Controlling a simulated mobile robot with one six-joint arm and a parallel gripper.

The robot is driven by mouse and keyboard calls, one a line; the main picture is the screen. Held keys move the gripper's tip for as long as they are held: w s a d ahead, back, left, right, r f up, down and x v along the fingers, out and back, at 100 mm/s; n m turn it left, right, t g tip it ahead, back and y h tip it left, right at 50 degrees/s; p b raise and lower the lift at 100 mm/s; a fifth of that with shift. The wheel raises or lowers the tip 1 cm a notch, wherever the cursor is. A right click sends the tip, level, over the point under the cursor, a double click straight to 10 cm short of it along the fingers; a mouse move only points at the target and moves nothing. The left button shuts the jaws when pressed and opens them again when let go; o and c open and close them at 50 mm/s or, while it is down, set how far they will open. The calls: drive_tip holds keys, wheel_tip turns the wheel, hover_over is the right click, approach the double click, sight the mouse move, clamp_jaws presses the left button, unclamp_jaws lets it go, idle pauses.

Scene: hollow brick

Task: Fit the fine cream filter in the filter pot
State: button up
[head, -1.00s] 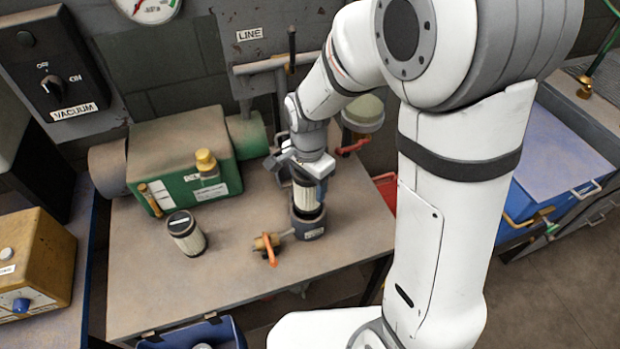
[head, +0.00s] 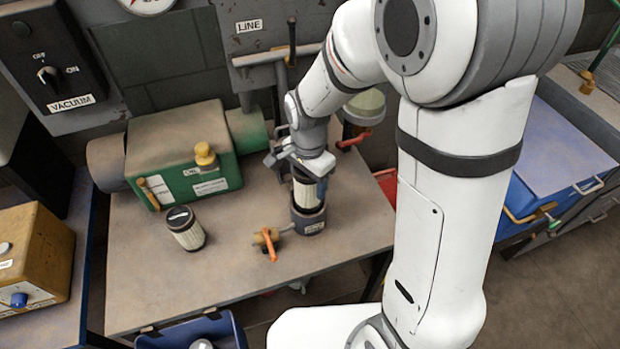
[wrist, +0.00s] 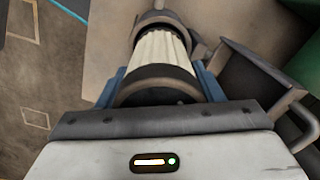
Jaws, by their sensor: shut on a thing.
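My gripper (head: 303,172) is shut on a pleated cream filter (head: 306,194) with dark end rings, held roughly upright. The filter also shows in the wrist view (wrist: 161,50), between blue fingers. It stands over the grey filter pot (head: 308,221), with its lower end at the pot's mouth. Much of the pleated body shows above the rim. I cannot tell how deep the lower end sits. Another pleated cream filter (head: 188,234) with a black cap stands apart on the bench to the left. I cannot read which filter is the fine one.
An orange-handled valve (head: 268,243) sits left of the pot on the bench (head: 160,290). A green pump (head: 180,150) stands behind the loose filter. A red-handled valve with a pale bowl (head: 362,110) is behind my gripper. The bench front is clear.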

drive_tip(key=shift+f+b, duration=2.25)
drive_tip(key=shift+f, duration=0.5)
idle(0.5)
drive_tip(key=o, duration=1.2)
drive_tip(key=shift+r, duration=0.15)
wheel_tip(320, 180, up, 8)
drive_tip(key=shift+f, duration=0.2)
drive_tip(key=s+d+r+n+t, duration=0.1)
drive_tip(key=s+d+r+n, duration=0.1)
drive_tip(key=s+d+n, duration=0.1)
drive_tip(key=s+d+r+n+t, duration=0.1)
drive_tip(key=s+d+r+n, duration=0.1)
drive_tip(key=s+d, duration=0.3)
drive_tip(key=s+d+r+n, duration=0.3)
drive_tip(key=s+d+n, duration=0.1)
drive_tip(key=shift+s+d+n+t, duration=0.25)
drive_tip(key=shift+n+t, duration=0.05)
drive_tip(key=shift+t, duration=0.1)
